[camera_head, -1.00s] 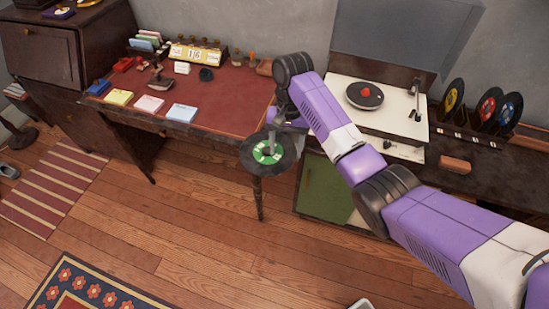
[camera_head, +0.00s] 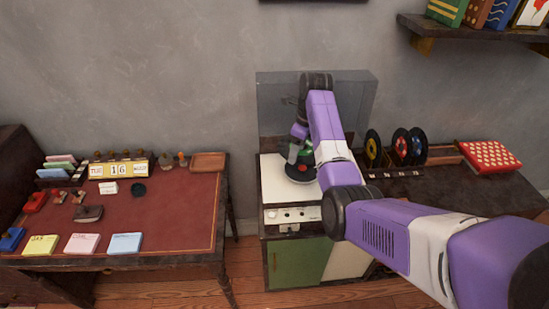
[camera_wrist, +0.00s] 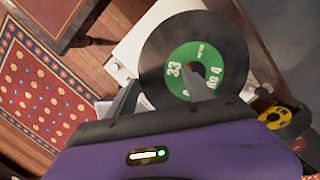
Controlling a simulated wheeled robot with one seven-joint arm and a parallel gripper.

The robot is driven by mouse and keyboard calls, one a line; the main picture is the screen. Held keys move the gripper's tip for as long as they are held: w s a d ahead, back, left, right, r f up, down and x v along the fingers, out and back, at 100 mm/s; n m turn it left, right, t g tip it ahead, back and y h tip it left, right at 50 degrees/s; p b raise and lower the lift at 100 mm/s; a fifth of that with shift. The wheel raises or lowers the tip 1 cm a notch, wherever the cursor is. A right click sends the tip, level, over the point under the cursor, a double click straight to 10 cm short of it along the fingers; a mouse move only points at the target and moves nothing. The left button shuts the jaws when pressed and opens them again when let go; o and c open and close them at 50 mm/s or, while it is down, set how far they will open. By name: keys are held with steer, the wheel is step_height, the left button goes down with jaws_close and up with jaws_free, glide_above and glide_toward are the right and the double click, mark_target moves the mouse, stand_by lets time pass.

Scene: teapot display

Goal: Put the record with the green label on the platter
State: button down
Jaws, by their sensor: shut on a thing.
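My gripper (camera_head: 300,155) is over the white turntable (camera_head: 272,182) and shut on the record with the green label (camera_wrist: 232,42). In the wrist view, one finger of my gripper (camera_wrist: 160,92) lies across the green label and the other is to its left. The record's labelled face shows there. In the head view, only bits of the green label show around the gripper. A dark disc edge (camera_head: 300,180) shows beneath; I cannot tell whether it is the record or the platter. The arm hides much of the turntable, and the gap beneath the record cannot be judged.
A raised clear lid (camera_head: 275,95) stands behind the turntable. To the right, upright records with yellow (camera_head: 372,148), red (camera_head: 401,146) and blue (camera_head: 416,146) labels stand in a rack. A red patterned box (camera_head: 490,156) lies farther right. A desk (camera_head: 180,205) stands left, across a gap.

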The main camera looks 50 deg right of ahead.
steer(key=shift+d+m, duration=0.5)
steer(key=shift+d, duration=0.05)
steer(key=shift+w, duration=0.1)
steer(key=shift+f+b, duration=1.35)
steer(key=shift+f, duration=2.1)
steer(key=shift+p, duration=0.65)
steer(key=shift+c, duration=1.5)
jaws_free()
